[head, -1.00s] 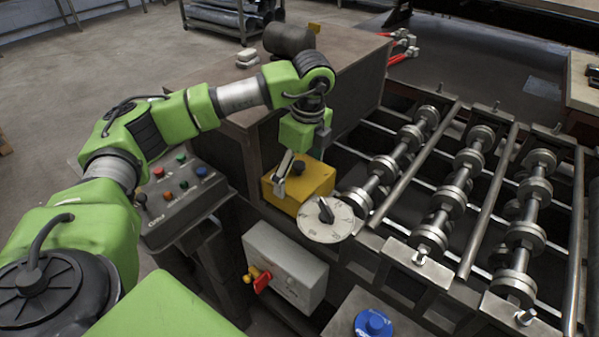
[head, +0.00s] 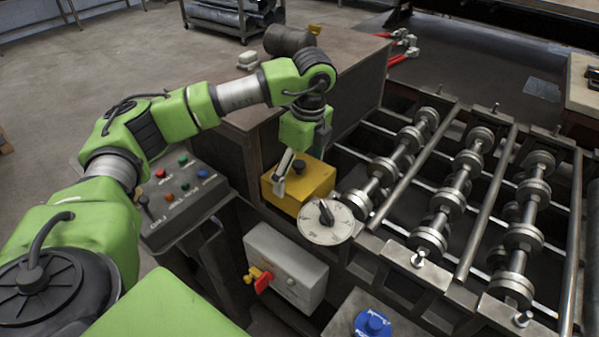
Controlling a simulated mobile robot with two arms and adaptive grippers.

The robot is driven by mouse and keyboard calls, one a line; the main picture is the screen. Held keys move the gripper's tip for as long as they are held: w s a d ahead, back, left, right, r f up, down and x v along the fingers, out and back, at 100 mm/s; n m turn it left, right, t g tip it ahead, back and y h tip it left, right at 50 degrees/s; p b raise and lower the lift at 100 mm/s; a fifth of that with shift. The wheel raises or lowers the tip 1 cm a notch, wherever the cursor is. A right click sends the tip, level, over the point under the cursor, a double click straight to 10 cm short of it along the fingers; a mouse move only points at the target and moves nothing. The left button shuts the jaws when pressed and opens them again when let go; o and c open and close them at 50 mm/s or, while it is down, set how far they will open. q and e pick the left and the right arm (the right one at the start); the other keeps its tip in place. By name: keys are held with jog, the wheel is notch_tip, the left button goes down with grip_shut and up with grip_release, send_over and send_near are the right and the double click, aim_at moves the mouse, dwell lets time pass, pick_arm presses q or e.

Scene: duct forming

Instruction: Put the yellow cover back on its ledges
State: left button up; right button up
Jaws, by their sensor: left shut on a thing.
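The yellow cover (head: 314,184) is a box-like piece with a dark knob (head: 300,167) on top. It sits at the left end of the roller machine, just behind a white round dial (head: 326,221). My left gripper (head: 290,172) reaches down from above and is shut on the cover's knob. Its near finger shows in front of the cover and hides part of it. The ledges under the cover are hidden, so I cannot tell whether it rests on them. My right gripper is out of view.
Rows of metal rollers (head: 430,238) fill the right side. A control panel with coloured buttons (head: 180,200) stands at left. A dark cabinet (head: 345,75) stands behind.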

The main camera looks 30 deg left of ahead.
pick_arm(q)
jog(key=shift+w+f+b, duration=0.2)
jog(key=shift+f+b, duration=0.05)
jog(key=shift+b, duration=0.05)
dwell(0.5)
jog(key=shift+f, duration=0.2)
dwell(0.7)
jog(key=shift+f+b, duration=0.35)
jog(key=shift+b, duration=0.2)
jog(key=shift+s+f, duration=0.1)
jog(key=shift+f, duration=0.1)
